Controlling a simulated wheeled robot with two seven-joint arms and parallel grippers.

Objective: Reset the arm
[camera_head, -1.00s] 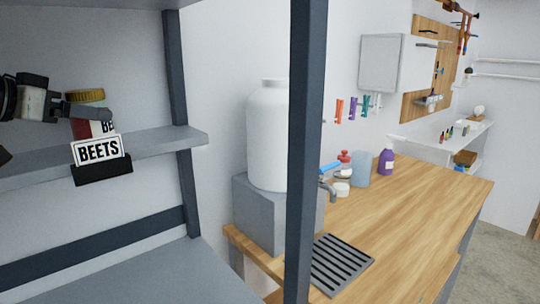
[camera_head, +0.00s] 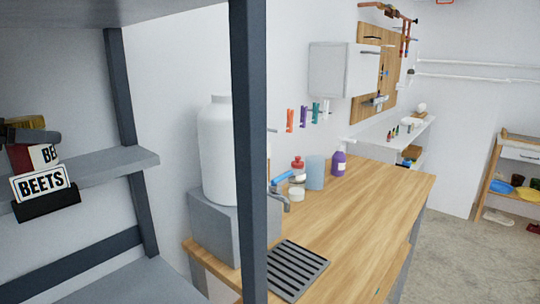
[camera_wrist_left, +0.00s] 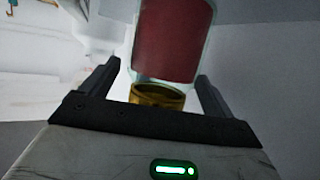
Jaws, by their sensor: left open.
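A jar with a red label (camera_head: 18,158) and a gold lid stands on the grey shelf at the left, behind a "BEETS" sign (camera_head: 40,184) in a black holder. My left gripper (camera_head: 45,136) is at the jar's upper part, mostly cut off by the left picture edge. In the left wrist view the jar (camera_wrist_left: 172,40) shows between the two spread fingers of the left gripper (camera_wrist_left: 157,72), its gold lid toward the palm. I cannot tell whether the fingers touch it. My right gripper is not in view.
A dark shelf post (camera_head: 250,150) stands in the foreground. Beyond it are a white tank (camera_head: 216,150) on a grey block and a wooden counter (camera_head: 370,210) with several bottles. Open floor (camera_head: 460,250) lies to the right.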

